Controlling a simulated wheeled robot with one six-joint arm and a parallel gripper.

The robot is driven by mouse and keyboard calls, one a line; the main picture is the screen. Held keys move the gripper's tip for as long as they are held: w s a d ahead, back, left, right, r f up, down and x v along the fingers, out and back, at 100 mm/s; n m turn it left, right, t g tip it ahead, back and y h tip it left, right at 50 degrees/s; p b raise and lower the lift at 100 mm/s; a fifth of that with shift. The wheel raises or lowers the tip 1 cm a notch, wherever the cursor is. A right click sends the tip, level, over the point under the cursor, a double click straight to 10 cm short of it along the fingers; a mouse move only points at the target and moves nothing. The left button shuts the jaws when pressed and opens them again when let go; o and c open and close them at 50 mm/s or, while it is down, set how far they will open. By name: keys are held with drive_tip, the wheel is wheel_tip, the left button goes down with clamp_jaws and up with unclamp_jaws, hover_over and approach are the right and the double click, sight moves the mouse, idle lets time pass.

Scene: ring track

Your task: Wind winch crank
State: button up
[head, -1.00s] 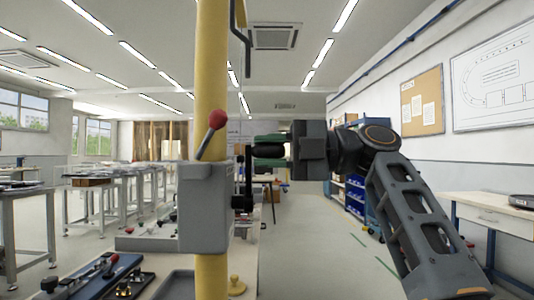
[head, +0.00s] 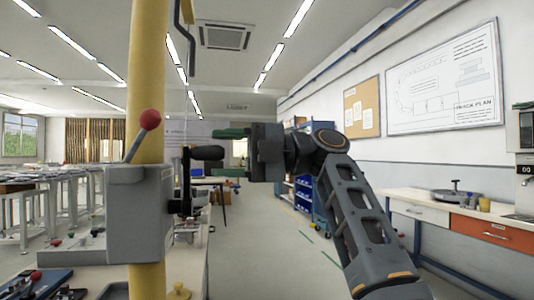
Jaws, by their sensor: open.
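The grey winch box (head: 140,215) is fixed to a yellow post (head: 147,80) and has a red-knobbed lever (head: 149,120) tilted up to the right. Its crank arm (head: 186,180) stands upright on the right side, with the black crank handle (head: 206,153) at the top pointing right. My gripper (head: 229,153) is open to the right of the handle. Its green fingers sit above and below the level of the handle's free end. I cannot tell whether the tips overlap the handle in depth.
A bench (head: 193,262) with small parts stands behind the winch, and a yellow knob (head: 179,291) lies low by the post. A side table (head: 440,207) with an orange drawer is along the right wall. The floor aisle (head: 285,255) between them is clear.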

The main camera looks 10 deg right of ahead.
drive_tip(key=w+d+p, duration=0.1)
drive_tip(key=d, duration=0.9)
drive_tip(key=shift+w+d+p, duration=0.15)
drive_tip(key=shift+d+p, duration=0.15)
drive_tip(key=shift+d, duration=0.1)
